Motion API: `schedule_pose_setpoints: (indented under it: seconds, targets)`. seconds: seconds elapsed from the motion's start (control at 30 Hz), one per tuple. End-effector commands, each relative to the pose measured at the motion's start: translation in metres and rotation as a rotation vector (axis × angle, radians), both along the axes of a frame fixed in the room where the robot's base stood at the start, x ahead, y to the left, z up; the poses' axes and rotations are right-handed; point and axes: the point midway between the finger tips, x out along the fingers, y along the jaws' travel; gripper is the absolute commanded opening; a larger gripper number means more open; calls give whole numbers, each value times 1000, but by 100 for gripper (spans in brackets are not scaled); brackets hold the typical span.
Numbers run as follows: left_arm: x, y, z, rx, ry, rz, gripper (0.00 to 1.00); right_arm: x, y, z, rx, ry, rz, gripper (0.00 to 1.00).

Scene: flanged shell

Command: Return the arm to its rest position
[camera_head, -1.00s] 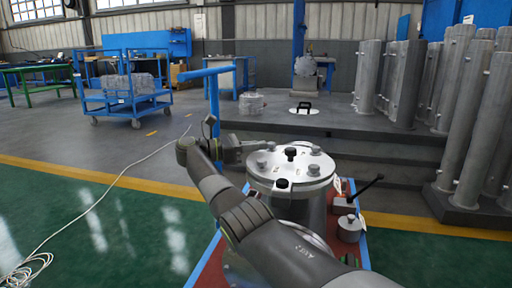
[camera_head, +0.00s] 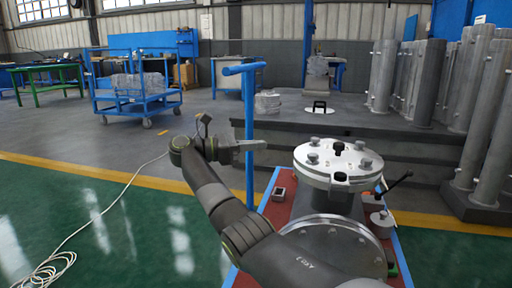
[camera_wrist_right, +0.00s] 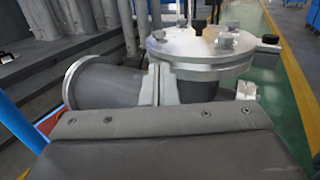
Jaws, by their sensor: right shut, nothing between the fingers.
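My right arm comes in from the bottom of the head view and reaches up and left. Its gripper (camera_head: 262,145) is shut and empty, left of the flanged shell and apart from it. The shell is a grey metal body with a round silver lid (camera_head: 318,174) bearing several bolts and a dark knob (camera_head: 339,148). A second round flange (camera_head: 345,238) faces forward, partly behind my arm. In the right wrist view, the shell's lid (camera_wrist_right: 205,52) and side branch (camera_wrist_right: 105,85) show beyond a grey part of mine. My left gripper is out of view.
The shell stands on a red, blue-edged cart (camera_head: 281,207) with a blue upright post (camera_head: 249,110) close to my gripper. A small grey block (camera_head: 278,194) lies on the cart. Grey columns (camera_head: 478,100) stand at right. The green floor at left is open, with a white cable.

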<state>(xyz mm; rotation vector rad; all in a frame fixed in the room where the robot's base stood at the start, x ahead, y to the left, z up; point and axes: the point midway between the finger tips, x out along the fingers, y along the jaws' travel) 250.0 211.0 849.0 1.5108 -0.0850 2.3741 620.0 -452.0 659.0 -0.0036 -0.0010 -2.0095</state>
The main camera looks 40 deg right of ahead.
Motion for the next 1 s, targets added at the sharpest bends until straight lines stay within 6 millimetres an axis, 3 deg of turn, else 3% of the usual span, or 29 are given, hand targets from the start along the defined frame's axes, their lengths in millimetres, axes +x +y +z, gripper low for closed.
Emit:
schedule_pose_setpoints:
  seconds: [0.37,0.57,0.77,1.0]
  targets:
    - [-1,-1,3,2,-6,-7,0,-1,0,0,-5,5,4,0]
    - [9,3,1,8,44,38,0,-11,5,-2,-127,93,41,0]
    - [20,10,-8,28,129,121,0,-49,26,1,-360,284,65,0]
    - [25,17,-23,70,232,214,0,-123,67,14,-614,549,-18,0]
